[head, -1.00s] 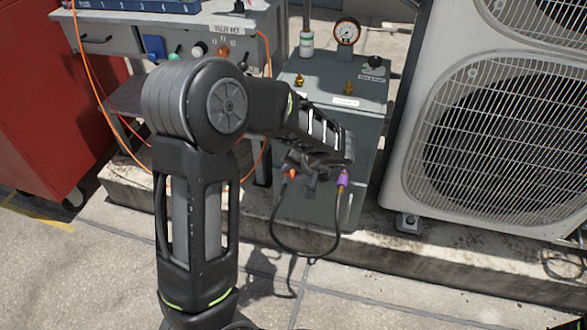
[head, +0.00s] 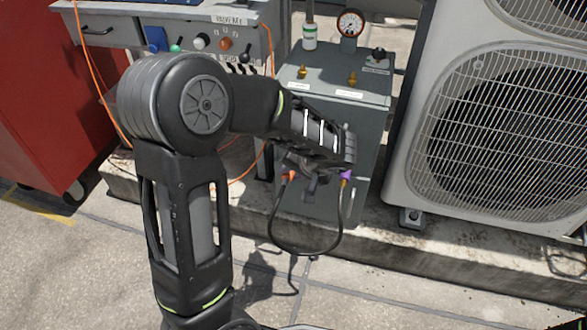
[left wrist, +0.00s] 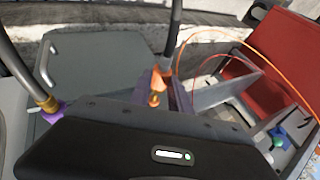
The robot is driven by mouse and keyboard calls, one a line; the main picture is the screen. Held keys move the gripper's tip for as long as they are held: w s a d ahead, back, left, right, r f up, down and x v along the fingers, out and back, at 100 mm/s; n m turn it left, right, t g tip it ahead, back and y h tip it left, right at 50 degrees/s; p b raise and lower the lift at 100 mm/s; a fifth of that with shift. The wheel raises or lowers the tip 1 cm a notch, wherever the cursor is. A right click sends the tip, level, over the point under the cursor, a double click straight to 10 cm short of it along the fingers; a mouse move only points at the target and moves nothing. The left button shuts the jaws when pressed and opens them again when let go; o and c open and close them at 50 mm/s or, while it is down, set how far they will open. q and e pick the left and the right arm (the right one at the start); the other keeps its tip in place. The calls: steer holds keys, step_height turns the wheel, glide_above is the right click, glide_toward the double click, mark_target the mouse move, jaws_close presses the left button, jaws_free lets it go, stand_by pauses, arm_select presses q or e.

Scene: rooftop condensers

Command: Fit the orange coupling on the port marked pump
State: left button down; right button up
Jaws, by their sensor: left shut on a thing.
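My left gripper (head: 308,184) is shut on the orange coupling (head: 290,176), in front of the grey box's front face. The orange coupling shows between the fingers in the left wrist view (left wrist: 157,85). A black hose (head: 305,252) loops down from it to a purple coupling (head: 347,175), which also shows at the left of the left wrist view (left wrist: 52,110). The grey box (head: 325,75) has two brass ports on top, a left one (head: 303,72) and a right one (head: 352,79), both with bare tops. Their white labels are too small to read. My right gripper is out of view.
A pressure gauge (head: 350,24) and a black knob (head: 378,55) sit at the box's back. A large condenser (head: 400,190) stands close on the right. A grey bench (head: 100,32) with knobs and orange cables is behind my arm; a red cabinet (head: 45,110) stands left.

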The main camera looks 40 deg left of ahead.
arm_select(q)
steer(key=shift+s+d, duration=0.25)
steer(key=shift+s, duration=0.45)
steer(key=c, duration=1.7)
jaws_free()
jaws_close()
